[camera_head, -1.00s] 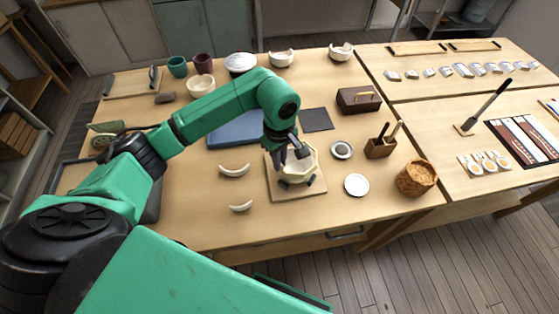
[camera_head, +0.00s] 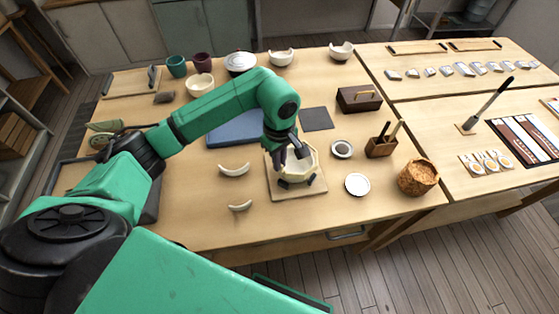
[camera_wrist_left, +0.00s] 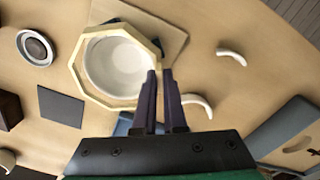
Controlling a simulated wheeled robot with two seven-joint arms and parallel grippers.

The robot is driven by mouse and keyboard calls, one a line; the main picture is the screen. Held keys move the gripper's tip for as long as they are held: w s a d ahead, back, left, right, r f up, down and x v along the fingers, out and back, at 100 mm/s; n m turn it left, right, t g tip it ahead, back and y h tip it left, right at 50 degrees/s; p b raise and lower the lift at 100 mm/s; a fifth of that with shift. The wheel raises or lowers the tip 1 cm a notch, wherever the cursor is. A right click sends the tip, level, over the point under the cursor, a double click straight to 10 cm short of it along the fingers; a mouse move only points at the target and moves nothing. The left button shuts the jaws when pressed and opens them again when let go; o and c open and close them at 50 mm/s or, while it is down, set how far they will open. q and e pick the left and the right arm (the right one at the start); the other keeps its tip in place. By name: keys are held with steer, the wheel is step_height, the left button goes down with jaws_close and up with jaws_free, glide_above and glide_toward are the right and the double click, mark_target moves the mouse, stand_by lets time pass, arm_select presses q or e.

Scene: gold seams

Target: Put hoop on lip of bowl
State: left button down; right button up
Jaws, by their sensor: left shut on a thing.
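The cream bowl (camera_head: 291,178) stands upright on a small square wooden board (camera_head: 312,190), with dark pads at its foot. In the left wrist view, the white bowl (camera_wrist_left: 118,66) is seen from above. The pale octagonal wooden hoop (camera_wrist_left: 84,88) surrounds its lip; whether it rests fully down all round I cannot tell. My left gripper (camera_head: 297,150) is at the bowl's top edge. In the left wrist view, its dark fingers (camera_wrist_left: 159,74) are close together at the hoop's right side, shut on the hoop, and hide part of that side. My right gripper is not in view.
Two white curved shards (camera_head: 234,170) lie left of the board. A white dish (camera_head: 357,184), a small round dish (camera_head: 342,150) and a cork pot (camera_head: 418,178) stand to the right. A blue mat (camera_head: 235,128) lies behind.

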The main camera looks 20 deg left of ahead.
arm_select(q)
steer(key=shift+f+b, duration=0.5)
steer(key=shift+b, duration=0.5)
stand_by(0.9)
steer(key=shift+f+b, duration=0.25)
steer(key=shift+b, duration=0.05)
stand_by(0.6)
steer(key=shift+c, duration=2.1)
jaws_free()
steer(key=shift+r+p, duration=1.75)
steer(key=shift+r, duration=1.35)
steer(key=shift+f, duration=0.1)
